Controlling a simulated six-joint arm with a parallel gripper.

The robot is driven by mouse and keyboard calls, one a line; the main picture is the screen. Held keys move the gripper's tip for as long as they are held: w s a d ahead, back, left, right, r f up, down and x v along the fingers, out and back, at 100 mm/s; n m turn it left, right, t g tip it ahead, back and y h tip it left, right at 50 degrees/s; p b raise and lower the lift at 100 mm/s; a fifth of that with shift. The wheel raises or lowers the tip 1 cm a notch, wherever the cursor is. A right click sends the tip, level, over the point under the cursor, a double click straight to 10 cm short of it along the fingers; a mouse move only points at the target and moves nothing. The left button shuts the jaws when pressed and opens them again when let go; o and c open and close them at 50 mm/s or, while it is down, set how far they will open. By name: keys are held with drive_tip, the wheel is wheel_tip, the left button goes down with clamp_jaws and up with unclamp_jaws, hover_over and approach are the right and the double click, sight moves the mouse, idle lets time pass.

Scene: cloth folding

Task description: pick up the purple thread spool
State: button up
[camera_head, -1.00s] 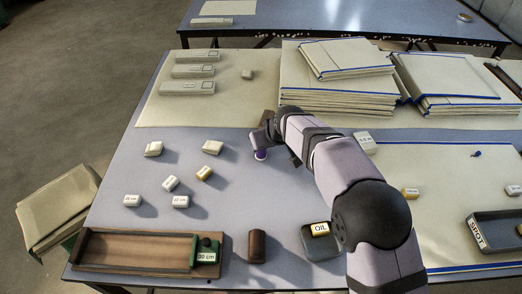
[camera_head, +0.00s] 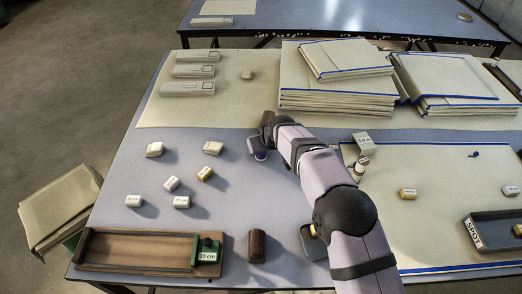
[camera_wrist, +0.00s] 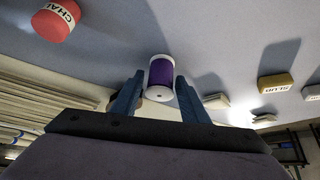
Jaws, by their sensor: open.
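The purple thread spool (camera_head: 261,156) stands on the blue-grey table (camera_head: 225,225), mostly hidden behind my gripper in the head view. In the wrist view the spool (camera_wrist: 161,73) shows purple thread with white ends. My gripper (camera_wrist: 159,78) is open, with one blue finger on each side of the spool. The spool lies at or between the fingertips; I cannot tell whether either finger touches it. In the head view my gripper (camera_head: 260,146) hangs at the spool from above.
Small labelled blocks (camera_head: 182,202) lie to the left. A red block marked CHAL (camera_wrist: 56,18) shows in the wrist view. A wooden tray (camera_head: 137,251) and a brown block (camera_head: 257,246) are at the front. Folded cloth stacks (camera_head: 338,88) stand behind.

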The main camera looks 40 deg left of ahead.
drive_tip(key=c, duration=0.8)
drive_tip(key=shift+r, duration=0.1)
wheel_tip(320, 180, up, 10)
drive_tip(key=shift+f+b, duration=0.1)
drive_tip(key=shift+b, duration=0.3)
